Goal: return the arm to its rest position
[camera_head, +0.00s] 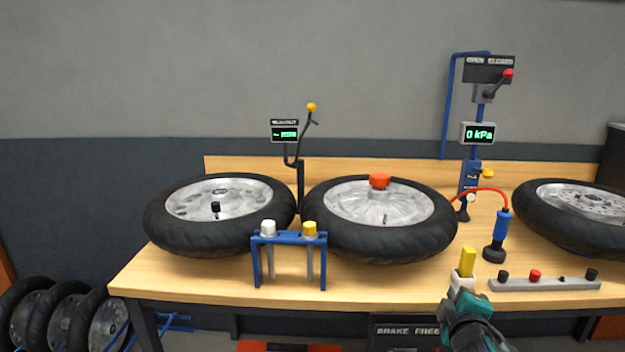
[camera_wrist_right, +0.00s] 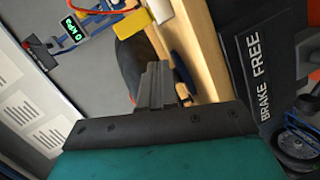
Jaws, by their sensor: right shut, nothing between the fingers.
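My right gripper (camera_head: 461,284) shows at the bottom right of the head view, in front of the bench's front edge. In the right wrist view its grey fingers (camera_wrist_right: 154,84) are shut together with nothing between them. A yellow block (camera_head: 468,261) shows right beyond the fingers in the head view; a yellow piece also shows in the wrist view (camera_wrist_right: 131,24), apart from the fingertips. I cannot tell whether anything touches the gripper. My left arm and gripper are not in view.
The wooden bench (camera_head: 190,283) carries a left wheel (camera_head: 170,232), a middle wheel with a red knob (camera_head: 379,181) and a right wheel (camera_head: 540,220). A blue rack (camera_head: 289,239), a blue inflator (camera_head: 501,226), a gauge post (camera_head: 467,178) and a grey strip (camera_head: 520,285) stand there too.

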